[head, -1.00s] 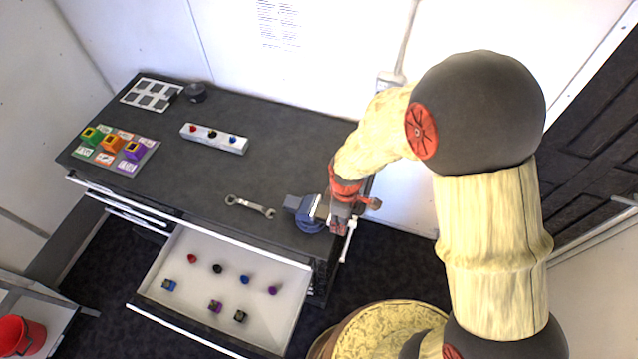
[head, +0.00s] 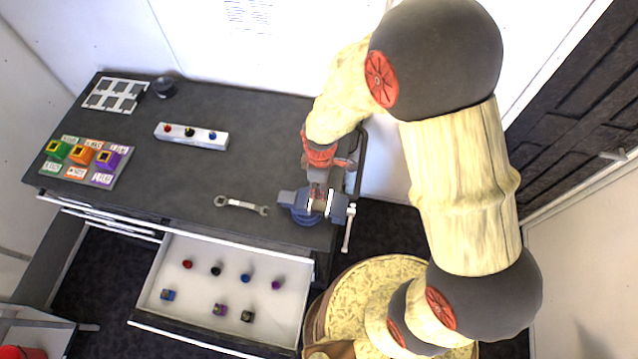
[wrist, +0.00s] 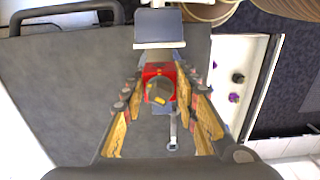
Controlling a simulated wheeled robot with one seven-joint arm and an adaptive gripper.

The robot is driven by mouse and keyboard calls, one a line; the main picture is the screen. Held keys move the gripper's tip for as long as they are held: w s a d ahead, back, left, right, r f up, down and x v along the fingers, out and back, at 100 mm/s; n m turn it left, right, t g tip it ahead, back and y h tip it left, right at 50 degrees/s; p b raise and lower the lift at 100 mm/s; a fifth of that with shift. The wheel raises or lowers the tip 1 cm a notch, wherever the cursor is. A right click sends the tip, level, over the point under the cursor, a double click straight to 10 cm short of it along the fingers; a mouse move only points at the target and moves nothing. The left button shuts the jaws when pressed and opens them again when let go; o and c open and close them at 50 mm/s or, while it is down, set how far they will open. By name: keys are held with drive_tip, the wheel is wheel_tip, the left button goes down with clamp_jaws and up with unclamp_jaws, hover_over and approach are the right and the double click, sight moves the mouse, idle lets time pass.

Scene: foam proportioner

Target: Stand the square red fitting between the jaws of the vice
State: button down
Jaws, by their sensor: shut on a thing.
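The blue-grey vice (head: 338,207) is mounted at the right front corner of the bench. My gripper (head: 317,204) points down over the vice, between its jaws as far as the head view shows. In the wrist view my gripper (wrist: 160,88) is shut on the square red fitting (wrist: 160,69), which has a round grey middle with yellow marks. One vice jaw (wrist: 160,29) shows just beyond the fitting, with a gap to it in the picture. The other jaw is mostly hidden below the fitting. I cannot tell whether the fitting touches the vice.
A wrench (head: 241,205) lies on the bench left of the vice. A white block with several knobs (head: 191,136), a labelled board with coloured blocks (head: 85,161) and a grey-squared panel (head: 115,95) are farther left. An open drawer (head: 190,315) with small parts is below.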

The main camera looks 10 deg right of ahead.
drive_tip(key=shift+f+b, duration=2.8)
drive_tip(key=shift+f, duration=1.3)
drive_tip(key=c, duration=1.3)
unclamp_jaws()
drive_tip(key=shift+r+p, duration=2.7)
drive_tip(key=shift+r, duration=1.35)
